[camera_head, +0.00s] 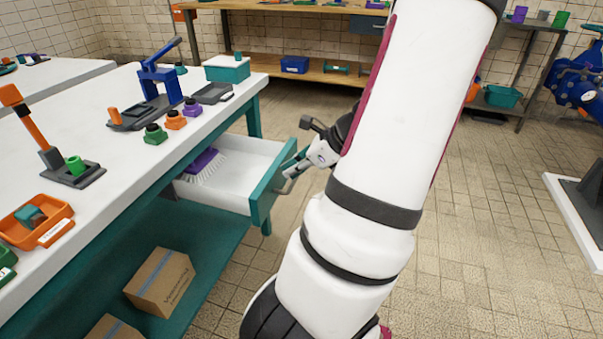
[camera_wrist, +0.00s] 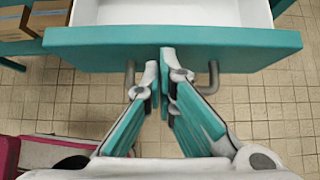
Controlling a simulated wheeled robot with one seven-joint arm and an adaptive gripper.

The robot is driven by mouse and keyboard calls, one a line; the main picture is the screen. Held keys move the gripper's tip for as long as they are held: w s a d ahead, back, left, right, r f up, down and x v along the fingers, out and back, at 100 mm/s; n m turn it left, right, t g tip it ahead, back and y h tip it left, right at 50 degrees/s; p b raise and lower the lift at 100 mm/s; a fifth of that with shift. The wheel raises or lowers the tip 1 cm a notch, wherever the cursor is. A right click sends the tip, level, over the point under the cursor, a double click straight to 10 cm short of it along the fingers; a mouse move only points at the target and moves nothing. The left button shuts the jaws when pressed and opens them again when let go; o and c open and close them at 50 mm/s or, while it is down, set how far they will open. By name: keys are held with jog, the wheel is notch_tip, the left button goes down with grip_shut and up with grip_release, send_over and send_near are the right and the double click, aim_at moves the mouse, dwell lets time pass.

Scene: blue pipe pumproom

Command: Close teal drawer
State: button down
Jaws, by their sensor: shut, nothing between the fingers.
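The teal-fronted drawer (camera_head: 262,186) stands pulled out from under the white-topped workbench, with its white inside showing and a purple brush (camera_head: 203,165) lying in it. In the wrist view the drawer front (camera_wrist: 230,44) runs across the top. A grey bar handle (camera_wrist: 213,76) sticks out from it; its middle is hidden behind my fingers. My gripper (camera_wrist: 163,85) is shut and empty, its fingertips at the drawer front between the handle's two ends. Whether they touch the front I cannot tell. In the head view my gripper (camera_head: 291,177) is beside the drawer front, partly hidden by my arm.
The workbench top (camera_head: 110,100) holds a blue press (camera_head: 158,80), an orange tray (camera_head: 37,222) and a teal box (camera_head: 227,68). Cardboard boxes (camera_head: 160,282) lie on the shelf below. A wooden-shelved bench stands at the back.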

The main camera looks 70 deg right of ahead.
jog(key=shift+w, duration=0.1)
send_over(232, 180)
dwell(0.8)
dwell(0.3)
